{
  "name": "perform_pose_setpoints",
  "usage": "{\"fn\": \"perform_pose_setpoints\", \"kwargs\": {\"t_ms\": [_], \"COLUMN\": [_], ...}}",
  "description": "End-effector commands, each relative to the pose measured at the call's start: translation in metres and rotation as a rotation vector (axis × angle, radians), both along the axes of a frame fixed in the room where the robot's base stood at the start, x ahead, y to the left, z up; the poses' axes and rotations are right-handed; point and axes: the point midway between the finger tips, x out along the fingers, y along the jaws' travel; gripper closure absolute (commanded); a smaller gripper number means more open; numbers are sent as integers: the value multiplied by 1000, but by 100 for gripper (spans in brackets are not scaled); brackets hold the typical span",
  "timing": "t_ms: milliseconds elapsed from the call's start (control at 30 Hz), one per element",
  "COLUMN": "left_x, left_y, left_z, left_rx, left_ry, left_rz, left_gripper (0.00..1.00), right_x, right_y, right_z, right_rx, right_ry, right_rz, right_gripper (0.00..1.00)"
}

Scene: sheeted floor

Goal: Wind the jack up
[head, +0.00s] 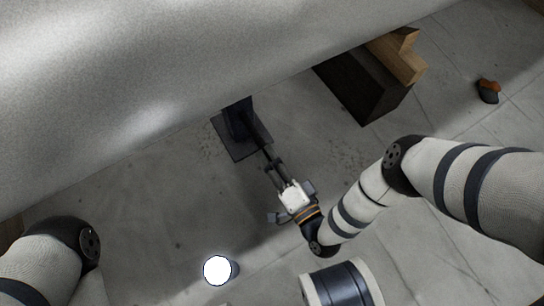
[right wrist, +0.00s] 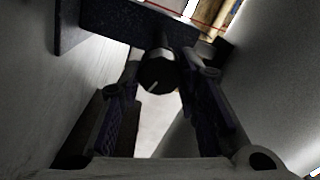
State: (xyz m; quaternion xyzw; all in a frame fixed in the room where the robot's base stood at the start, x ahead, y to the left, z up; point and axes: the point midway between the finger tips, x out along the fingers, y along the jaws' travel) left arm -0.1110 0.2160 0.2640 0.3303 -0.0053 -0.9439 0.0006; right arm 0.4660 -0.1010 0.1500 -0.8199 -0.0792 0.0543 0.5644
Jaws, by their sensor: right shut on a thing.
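The dark jack (head: 238,128) stands on a square dark base plate on the floor, at the edge of a large grey body that hides its top. A dark crank or handle (head: 261,143) slants from the jack toward my right gripper. My right gripper (head: 274,168) reaches up from the lower right, in line with that handle. In the right wrist view its fingers (right wrist: 158,84) are closed around a round black handle end (right wrist: 156,71) with a pale mark on its face. My left gripper is out of view; only part of my left arm shows at the lower left.
The large grey body (head: 150,70) overhangs the top left. A dark block (head: 365,85) with wooden pieces (head: 398,57) stands right of the jack. A small orange and black object (head: 488,91) lies far right. A bright white disc (head: 217,270) is at the lower middle. Floor left of the jack is clear.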

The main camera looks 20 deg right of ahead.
Motion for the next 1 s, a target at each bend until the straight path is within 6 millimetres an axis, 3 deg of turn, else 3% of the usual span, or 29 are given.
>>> {"fn": "perform_pose_setpoints", "kwargs": {"t_ms": [1000], "left_x": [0], "left_y": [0], "left_z": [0], "left_rx": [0], "left_ry": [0], "left_rz": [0], "left_gripper": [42], "right_x": [-1], "right_y": [0], "right_z": [-1], "right_rx": [931], "right_ry": [184], "right_rz": [1], "right_gripper": [97]}}
